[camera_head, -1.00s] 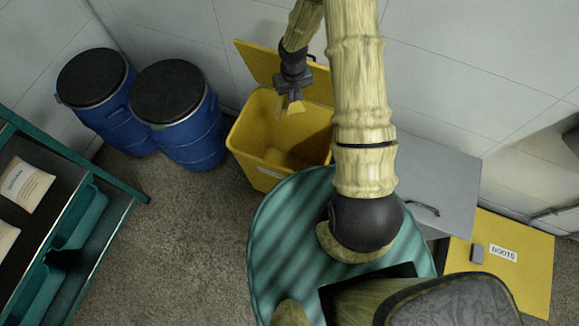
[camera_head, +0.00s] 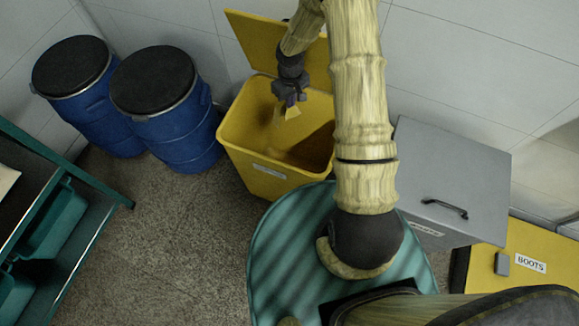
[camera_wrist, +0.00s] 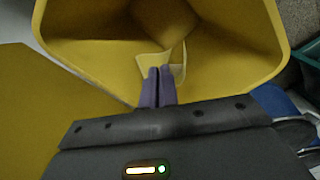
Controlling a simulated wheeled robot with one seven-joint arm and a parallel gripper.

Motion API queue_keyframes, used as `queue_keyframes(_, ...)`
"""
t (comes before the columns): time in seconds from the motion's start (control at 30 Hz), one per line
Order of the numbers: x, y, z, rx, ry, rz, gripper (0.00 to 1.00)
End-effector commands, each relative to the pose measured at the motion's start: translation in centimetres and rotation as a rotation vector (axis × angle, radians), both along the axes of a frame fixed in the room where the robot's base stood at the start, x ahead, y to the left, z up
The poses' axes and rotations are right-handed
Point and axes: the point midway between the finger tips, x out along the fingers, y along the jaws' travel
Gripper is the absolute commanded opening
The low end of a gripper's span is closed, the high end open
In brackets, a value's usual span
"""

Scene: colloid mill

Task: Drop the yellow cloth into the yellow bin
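The yellow bin (camera_head: 262,180) stands against the wall with its lid (camera_head: 270,45) raised; its rim and walls also show in the wrist view (camera_wrist: 215,75). My gripper (camera_head: 292,105) is over the bin's opening, pointing down. In the wrist view its two purple fingers (camera_wrist: 157,85) are close together on the yellow cloth (camera_wrist: 152,60). The pale cloth spreads out beyond the fingertips, above the bin's inside. In the head view a small part of the cloth (camera_head: 293,112) shows below the fingers.
Two blue drums (camera_head: 165,110) with black lids stand left of the bin. A grey box (camera_head: 455,175) with a handle is at the right, near a yellow box labelled BOOTS (camera_head: 540,285). A green shelf rack (camera_head: 60,220) is at the lower left.

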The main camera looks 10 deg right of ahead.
Motion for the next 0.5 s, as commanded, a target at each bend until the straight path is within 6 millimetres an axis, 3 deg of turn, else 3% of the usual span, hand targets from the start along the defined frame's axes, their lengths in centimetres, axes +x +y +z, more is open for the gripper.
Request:
queue_keyframes(0.03,0.2,0.0,-1.8,0.001,-0.001,0.010,0.00)
queue_keyframes(0.2,0.6,0.0,-3.7,0.003,0.000,0.039,0.00)
queue_keyframes(0.5,0.8,0.1,-3.9,0.005,0.001,0.053,0.00)
